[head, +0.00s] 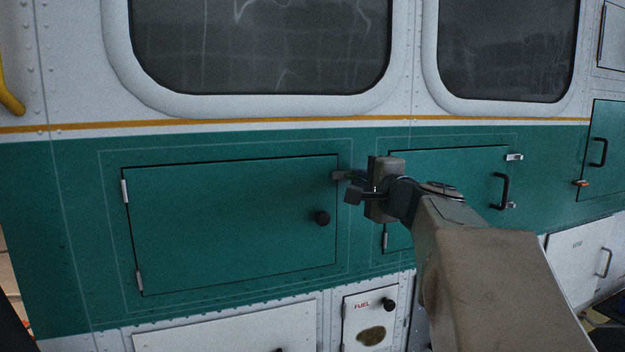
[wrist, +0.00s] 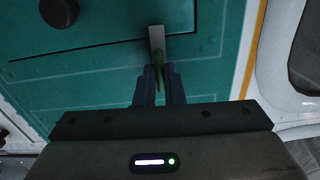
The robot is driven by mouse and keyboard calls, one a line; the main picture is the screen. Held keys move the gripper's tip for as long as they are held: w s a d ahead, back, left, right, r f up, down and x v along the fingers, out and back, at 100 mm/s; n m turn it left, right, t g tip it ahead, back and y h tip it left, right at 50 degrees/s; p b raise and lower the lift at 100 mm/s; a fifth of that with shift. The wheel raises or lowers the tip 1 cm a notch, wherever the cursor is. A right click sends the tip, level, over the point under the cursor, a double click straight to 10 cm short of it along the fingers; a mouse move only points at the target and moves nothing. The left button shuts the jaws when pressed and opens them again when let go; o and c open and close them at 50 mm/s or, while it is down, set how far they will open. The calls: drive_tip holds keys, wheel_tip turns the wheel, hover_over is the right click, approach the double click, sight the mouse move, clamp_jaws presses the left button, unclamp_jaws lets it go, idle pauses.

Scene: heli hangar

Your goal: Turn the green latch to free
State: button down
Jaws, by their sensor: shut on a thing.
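The green latch (wrist: 158,70) shows between my fingertips in the wrist view. Its grey metal tongue (wrist: 157,38) reaches from the fingers across the edge of the green door. In the head view the tongue (head: 339,175) lies sideways over the upper right edge of the green door (head: 225,230), which is shut. The latch's green part is hidden behind my fingers there. My gripper (head: 356,185) is at the latch, and in the wrist view its two dark fingers (wrist: 159,80) are shut on it, one on each side.
A round black knob (head: 322,218) sits on the door below the latch, also seen in the wrist view (wrist: 58,12). A neighbouring green door (head: 460,172) with a black handle (head: 502,190) is behind my arm. Windows (head: 262,45) are above.

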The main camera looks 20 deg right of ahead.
drive_tip(key=shift+f+m, duration=0.1)
drive_tip(key=shift+m, duration=8.6)
drive_tip(key=shift+f, duration=0.1)
drive_tip(key=c, duration=1.5)
unclamp_jaws()
drive_tip(key=shift+d, duration=0.1)
drive_tip(key=shift+s, duration=0.1)
drive_tip(key=s, duration=0.7)
drive_tip(key=s+b, duration=0.1)
drive_tip(key=s, duration=0.5)
drive_tip(key=shift+s+d, duration=0.2)
drive_tip(key=shift+s, duration=0.15)
